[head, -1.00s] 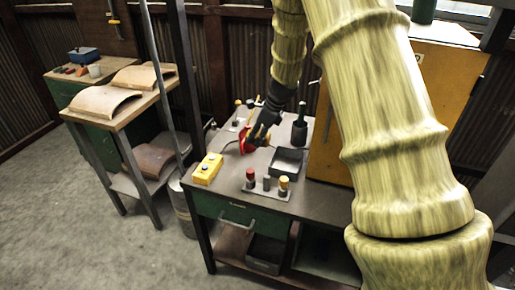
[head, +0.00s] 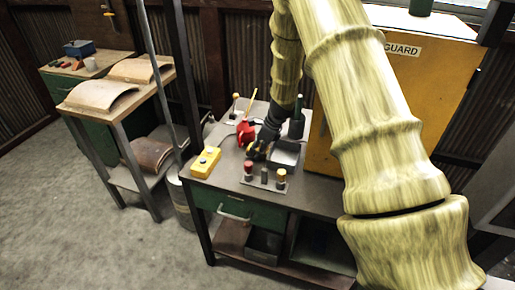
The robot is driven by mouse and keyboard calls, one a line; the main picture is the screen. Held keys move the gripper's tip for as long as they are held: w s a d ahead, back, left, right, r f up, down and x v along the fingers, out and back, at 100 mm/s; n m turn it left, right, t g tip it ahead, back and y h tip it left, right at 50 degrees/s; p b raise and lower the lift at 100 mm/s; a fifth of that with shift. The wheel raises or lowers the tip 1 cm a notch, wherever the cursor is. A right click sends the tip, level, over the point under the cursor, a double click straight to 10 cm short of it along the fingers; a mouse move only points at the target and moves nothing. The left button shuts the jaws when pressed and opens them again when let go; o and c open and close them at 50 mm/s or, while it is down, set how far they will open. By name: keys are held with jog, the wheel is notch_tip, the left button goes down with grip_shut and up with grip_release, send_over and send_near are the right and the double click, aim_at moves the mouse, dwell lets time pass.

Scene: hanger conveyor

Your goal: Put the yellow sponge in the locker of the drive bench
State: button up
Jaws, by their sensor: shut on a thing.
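My gripper (head: 261,147) is low over the bench top, beside the grey tray. It is shut on a small yellow thing (head: 256,151) that looks like the yellow sponge; dark fingers cover most of it. The drive bench (head: 310,200) has a dark top, a green drawer (head: 236,211) with a pale handle, and open space below. A dark green compartment (head: 322,245) lies under its right side, partly hidden by my arm. I cannot tell for sure whether this is the locker.
A red can (head: 245,133), a grey tray (head: 287,153), a yellow button box (head: 205,162) and a rack of small knobbed tools (head: 264,182) crowd the bench top. A yellow guard cabinet (head: 400,85) stands behind. A thin post (head: 163,85) rises at left. The floor in front is clear.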

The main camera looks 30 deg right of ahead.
dwell(0.3)
jog(key=o, duration=0.9)
jog(key=shift+f, duration=0.15)
jog(key=shift+r, duration=0.2)
